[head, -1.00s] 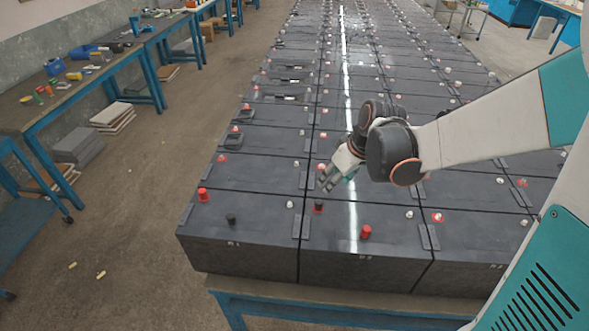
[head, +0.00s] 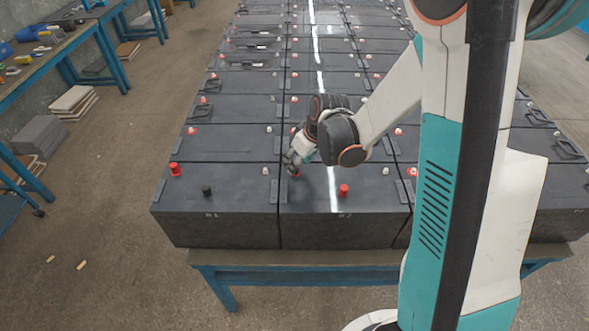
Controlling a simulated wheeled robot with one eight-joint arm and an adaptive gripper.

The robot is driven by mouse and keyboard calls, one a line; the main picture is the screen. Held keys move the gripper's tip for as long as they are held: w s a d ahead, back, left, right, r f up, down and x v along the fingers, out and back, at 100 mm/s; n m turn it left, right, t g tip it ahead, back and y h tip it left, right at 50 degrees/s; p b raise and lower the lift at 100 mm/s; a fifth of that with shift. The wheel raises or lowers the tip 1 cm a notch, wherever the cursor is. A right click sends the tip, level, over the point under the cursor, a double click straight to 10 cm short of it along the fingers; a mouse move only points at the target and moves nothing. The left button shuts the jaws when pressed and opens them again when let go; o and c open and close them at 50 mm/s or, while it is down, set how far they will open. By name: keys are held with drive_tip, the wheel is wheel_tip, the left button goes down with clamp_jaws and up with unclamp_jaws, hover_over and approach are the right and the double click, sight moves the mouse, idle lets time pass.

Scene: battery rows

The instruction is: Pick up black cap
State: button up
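A small black cap (head: 206,190) stands upright on the top of the front-left battery (head: 230,205). My gripper (head: 290,168) points down over the front-middle battery (head: 325,215), near that battery's back-left corner. A dark and reddish cap (head: 295,173) shows just under the fingertips. The fingers partly hide it, and I cannot tell whether they touch it. The fingers are too small in this view to tell if they are open or shut. The black cap on the front-left battery is apart from my gripper, to its left and nearer the front.
Red caps stand on the front-left battery (head: 175,169) and the front-middle battery (head: 344,190). Batteries in rows fill the blue-framed table (head: 300,258). Workbenches with tools (head: 60,45) stand at the left. The floor between is mostly clear.

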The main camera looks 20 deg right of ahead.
drive_tip(key=shift+x, duration=1.15)
drive_tip(key=c, duration=0.8)
drive_tip(key=shift+r, duration=0.1)
wheel_tip(320, 180, up, 20)
drive_tip(key=p, duration=0.3)
drive_tip(key=shift+p, duration=0.3)
drive_tip(key=shift+o, duration=0.3)
clamp_jaws()
